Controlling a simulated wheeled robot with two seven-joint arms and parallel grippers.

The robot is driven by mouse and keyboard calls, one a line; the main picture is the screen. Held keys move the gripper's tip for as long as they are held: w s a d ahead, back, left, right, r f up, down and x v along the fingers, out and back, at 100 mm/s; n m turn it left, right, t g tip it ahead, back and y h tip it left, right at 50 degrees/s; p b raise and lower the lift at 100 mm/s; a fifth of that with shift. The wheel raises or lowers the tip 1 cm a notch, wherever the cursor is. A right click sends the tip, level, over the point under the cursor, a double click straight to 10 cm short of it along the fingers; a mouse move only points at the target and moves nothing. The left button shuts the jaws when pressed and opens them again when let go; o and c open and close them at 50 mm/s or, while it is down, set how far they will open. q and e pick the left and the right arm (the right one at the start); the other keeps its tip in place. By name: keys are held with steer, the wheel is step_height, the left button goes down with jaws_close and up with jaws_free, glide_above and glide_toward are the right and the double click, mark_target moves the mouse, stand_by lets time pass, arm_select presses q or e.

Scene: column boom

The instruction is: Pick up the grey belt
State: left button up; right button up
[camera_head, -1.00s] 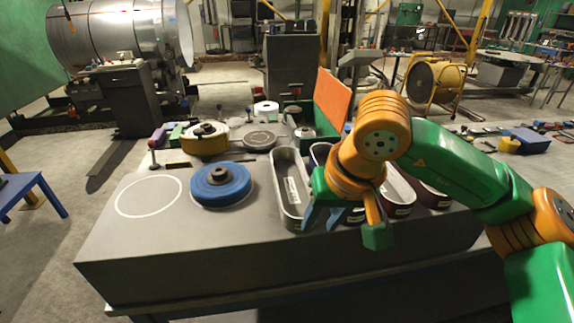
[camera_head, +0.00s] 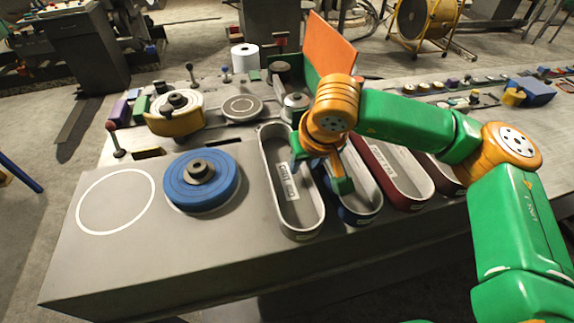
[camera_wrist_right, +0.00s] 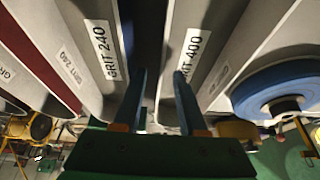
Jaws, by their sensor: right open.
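The grey belt (camera_head: 313,215) is a long upright loop with a white label inside, the leftmost belt on the grey table in the head view. In the right wrist view, a pale wall marked GRIT 400 (camera_wrist_right: 208,18) appears to be this belt. My right gripper (camera_head: 322,178) is open and empty, at the grey belt's right side near the blue belt (camera_head: 363,214). The wrist view shows its two fingers (camera_wrist_right: 158,76) apart, over the dark gap between neighbouring belt walls. Whether they touch a wall cannot be told. My left gripper is out of view.
Two dark red belts (camera_head: 405,200) stand to the right. A blue disc (camera_head: 182,188) lies left of the grey belt, beside a white painted circle (camera_head: 80,205). An orange panel (camera_head: 330,48) rises behind my right wrist. The table's front left is clear.

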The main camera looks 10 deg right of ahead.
steer(key=shift+w+f, duration=0.25)
steer(key=shift+w, duration=0.15)
steer(key=shift+s, duration=0.15)
steer(key=c, duration=0.6)
steer(key=shift+s+r, duration=0.1)
steer(key=shift+r, duration=0.05)
jaws_close()
